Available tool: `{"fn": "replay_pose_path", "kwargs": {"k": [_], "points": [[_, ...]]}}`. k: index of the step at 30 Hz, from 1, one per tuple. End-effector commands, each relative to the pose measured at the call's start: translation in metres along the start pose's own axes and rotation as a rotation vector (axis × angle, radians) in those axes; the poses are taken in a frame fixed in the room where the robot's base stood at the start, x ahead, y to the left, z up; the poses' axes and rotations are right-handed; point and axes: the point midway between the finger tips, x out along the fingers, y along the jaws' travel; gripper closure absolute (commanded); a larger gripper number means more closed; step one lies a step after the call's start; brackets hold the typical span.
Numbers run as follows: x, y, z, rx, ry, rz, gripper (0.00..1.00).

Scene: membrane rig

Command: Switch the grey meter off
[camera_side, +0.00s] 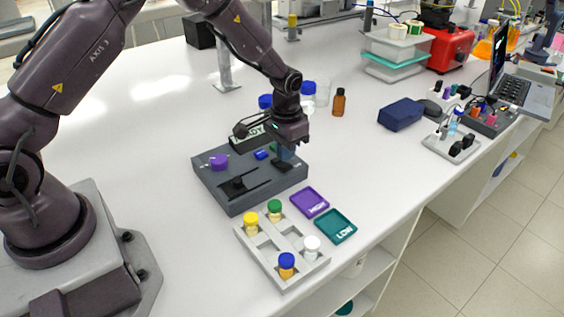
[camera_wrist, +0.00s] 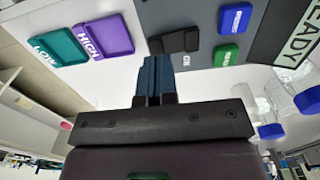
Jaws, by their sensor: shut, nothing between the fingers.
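The grey meter (camera_side: 222,193) is a dark grey box on the bench, with a purple knob (camera_side: 218,162), a black slider (camera_side: 238,186), a blue button (camera_side: 261,155) and a black rocker switch (camera_side: 282,165). In the wrist view the rocker (camera_wrist: 174,41) sits beside a small white mark, near a green button (camera_wrist: 227,55) and a blue button (camera_wrist: 235,18). The display (camera_wrist: 297,35) reads READY. My gripper (camera_side: 287,153) is shut and empty, its blue fingers pointing down close to the rocker. In the wrist view the fingertips (camera_wrist: 158,65) are just beside the rocker; contact cannot be told.
A purple HIGH tray (camera_side: 310,201) and a teal LOW tray (camera_side: 336,226) lie to the meter's right. A grey rack (camera_side: 262,259) with capped vials stands in front. Blue-capped bottles (camera_side: 308,92) and an amber bottle (camera_side: 339,103) stand behind.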

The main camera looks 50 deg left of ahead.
Motion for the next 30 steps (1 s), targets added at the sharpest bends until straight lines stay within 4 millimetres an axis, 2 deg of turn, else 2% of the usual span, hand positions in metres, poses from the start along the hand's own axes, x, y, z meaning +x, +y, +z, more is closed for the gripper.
{"fn": "replay_pose_path", "kwargs": {"k": [30], "points": [[0.015, 0.000, 0.000, 0.000, 0.001, 0.000, 1.00]]}}
